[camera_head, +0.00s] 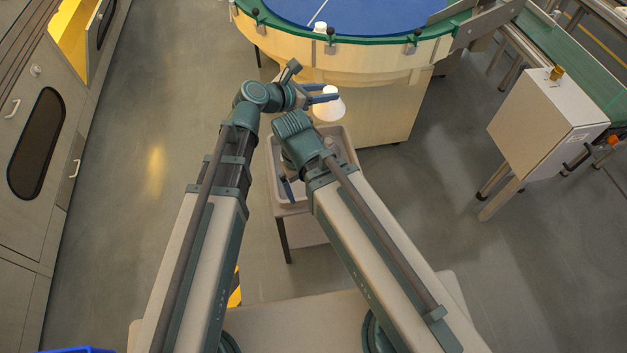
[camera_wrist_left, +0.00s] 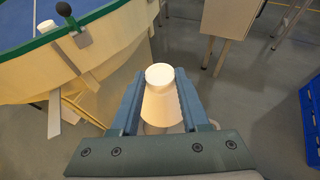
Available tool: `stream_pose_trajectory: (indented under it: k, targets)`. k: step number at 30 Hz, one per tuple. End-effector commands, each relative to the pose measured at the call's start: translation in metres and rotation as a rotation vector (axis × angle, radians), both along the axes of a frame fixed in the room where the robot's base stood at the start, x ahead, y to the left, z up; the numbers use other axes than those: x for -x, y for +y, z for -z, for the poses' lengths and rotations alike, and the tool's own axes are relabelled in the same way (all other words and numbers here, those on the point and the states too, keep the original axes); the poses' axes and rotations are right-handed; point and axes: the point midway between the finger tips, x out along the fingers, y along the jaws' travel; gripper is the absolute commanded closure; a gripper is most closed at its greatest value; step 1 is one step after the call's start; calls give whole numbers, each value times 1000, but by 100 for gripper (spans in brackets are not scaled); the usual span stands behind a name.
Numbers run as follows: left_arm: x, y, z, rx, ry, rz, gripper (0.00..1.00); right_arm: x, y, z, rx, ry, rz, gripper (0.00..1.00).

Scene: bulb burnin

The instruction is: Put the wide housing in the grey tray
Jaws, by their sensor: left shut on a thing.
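The wide housing (camera_head: 330,107) is white and flares like a cone. My left gripper (camera_head: 322,96) is shut on it and holds it over the far end of the grey tray. In the left wrist view the housing (camera_wrist_left: 162,108) sits between the two blue fingers, its round narrower end facing outward. The grey tray (camera_head: 348,147) rests on a small stand, largely hidden by my right arm. My right gripper (camera_head: 288,188) is low over the tray's near left part; one blue finger shows and the rest is hidden behind the arm.
A round blue-topped table (camera_head: 380,15) with a green rim stands beyond, with a white piece (camera_head: 320,27) at its edge. A beige cabinet (camera_head: 545,122) and green conveyor (camera_head: 570,55) are at right. Grey cupboards line the left. Floor left of the tray is clear.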

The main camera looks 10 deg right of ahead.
Motion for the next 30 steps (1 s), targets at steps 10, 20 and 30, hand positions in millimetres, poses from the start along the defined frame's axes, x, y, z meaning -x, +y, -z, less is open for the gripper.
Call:
stream_pose_trajectory:
  k: [10,20,30]
  targets:
    - [38,-13,118,3,-2,166,100,0,-1,119,5,-1,-2,0]
    - [60,-19,165,11,-10,262,100,-1,-1,167,7,-3,-4,0]
    - [63,-20,170,13,-12,275,100,-1,-1,173,7,-3,-5,0]
